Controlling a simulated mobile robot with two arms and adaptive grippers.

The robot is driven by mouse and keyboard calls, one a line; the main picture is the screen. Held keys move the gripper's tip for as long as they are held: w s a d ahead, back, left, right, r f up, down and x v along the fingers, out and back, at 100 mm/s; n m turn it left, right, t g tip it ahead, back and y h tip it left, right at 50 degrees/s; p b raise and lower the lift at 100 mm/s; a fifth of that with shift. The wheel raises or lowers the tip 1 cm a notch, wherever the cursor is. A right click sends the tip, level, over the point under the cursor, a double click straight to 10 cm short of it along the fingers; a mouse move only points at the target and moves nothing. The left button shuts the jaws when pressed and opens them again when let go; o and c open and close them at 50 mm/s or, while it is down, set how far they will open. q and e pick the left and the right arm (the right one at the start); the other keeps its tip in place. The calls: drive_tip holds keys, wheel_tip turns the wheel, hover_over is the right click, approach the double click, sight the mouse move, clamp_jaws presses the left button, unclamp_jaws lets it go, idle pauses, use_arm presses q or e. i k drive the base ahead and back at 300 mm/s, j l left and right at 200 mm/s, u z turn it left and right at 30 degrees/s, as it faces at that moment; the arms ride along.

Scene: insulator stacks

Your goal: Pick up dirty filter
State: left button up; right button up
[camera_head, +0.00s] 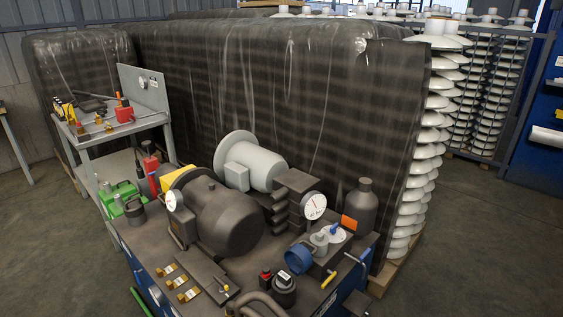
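No thing is clearly recognisable as the dirty filter in the head view. On the right front of the dark bench (205,265) lie small round parts: a blue ring-shaped part (298,258), a grey cylinder (319,243) beside a white round part (335,233), and a dark cylindrical part with a pale label (284,291). I cannot tell which of these, if any, is the filter. Neither gripper shows.
A dark motor (228,218), a pale grey motor (256,166), a gauge (314,206) and a dark bottle (360,208) crowd the bench. A grey cart (98,142) with tools stands left. Wrapped stacks (270,85) rise behind. Open floor (470,240) lies right.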

sight(284, 280)
drive_tip(key=i+l+u, duration=0.1)
drive_tip(key=u, duration=0.8)
drive_tip(key=l+u, duration=0.3)
drive_tip(key=l, duration=0.25)
drive_tip(key=l+u, duration=0.35)
drive_tip(key=l, duration=0.2)
drive_tip(key=k+l+u, duration=0.15)
drive_tip(key=l+u, duration=0.15)
drive_tip(key=l, duration=0.2)
drive_tip(key=k+l, duration=0.1)
drive_tip(key=l, duration=0.35)
drive_tip(key=k+l, duration=0.1)
drive_tip(key=l, duration=0.35)
drive_tip(key=k+l+u, duration=0.1)
drive_tip(key=l, duration=0.3)
drive_tip(key=k+l, duration=0.1)
drive_tip(key=l, duration=0.35)
drive_tip(key=k+l, duration=0.15)
drive_tip(key=l, duration=0.3)
drive_tip(key=k, duration=0.55)
